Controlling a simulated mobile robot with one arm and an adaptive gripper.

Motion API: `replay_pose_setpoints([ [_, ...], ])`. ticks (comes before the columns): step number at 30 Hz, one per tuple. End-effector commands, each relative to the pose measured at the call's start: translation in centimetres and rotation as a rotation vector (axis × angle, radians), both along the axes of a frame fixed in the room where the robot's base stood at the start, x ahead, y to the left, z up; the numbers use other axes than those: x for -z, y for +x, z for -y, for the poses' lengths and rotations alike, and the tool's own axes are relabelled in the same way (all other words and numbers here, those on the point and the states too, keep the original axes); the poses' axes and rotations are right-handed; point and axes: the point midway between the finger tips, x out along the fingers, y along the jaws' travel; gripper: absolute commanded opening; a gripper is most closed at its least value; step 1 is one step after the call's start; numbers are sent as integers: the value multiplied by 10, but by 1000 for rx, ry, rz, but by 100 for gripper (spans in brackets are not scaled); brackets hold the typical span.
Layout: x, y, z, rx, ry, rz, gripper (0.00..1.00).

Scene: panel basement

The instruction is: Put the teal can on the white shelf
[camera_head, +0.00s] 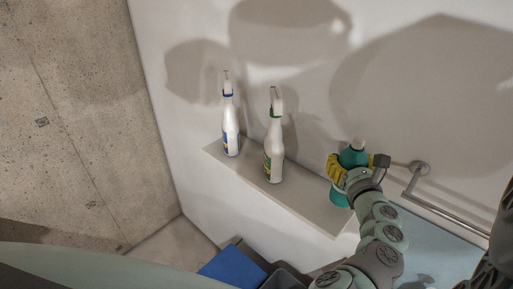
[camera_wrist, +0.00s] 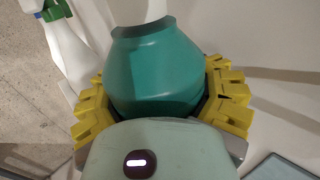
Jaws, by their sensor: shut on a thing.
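The teal can (camera_head: 353,157) is in my gripper (camera_head: 345,170), upright, at the right end of the white shelf (camera_head: 300,203). In the wrist view the teal can (camera_wrist: 155,70) fills the middle, with the yellow fingers of my gripper (camera_wrist: 165,100) shut on both its sides. Its lower part shows below the fingers in the head view. I cannot tell whether its base touches the shelf, as my arm and the fingers hide part of it.
Two white spray bottles stand on the shelf, one with a blue collar (camera_head: 230,125) at the left and one with a green collar (camera_head: 274,145) in the middle. A metal rail (camera_head: 440,212) is on the wall at the right. A blue box (camera_head: 233,267) is below.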

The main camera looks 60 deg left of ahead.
Motion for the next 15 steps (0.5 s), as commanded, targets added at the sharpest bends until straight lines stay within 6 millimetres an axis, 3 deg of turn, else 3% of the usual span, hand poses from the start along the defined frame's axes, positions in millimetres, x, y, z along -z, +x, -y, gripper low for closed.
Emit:
replay_pose_setpoints([
  [15,39,2,2,8,3,-1,18],
])
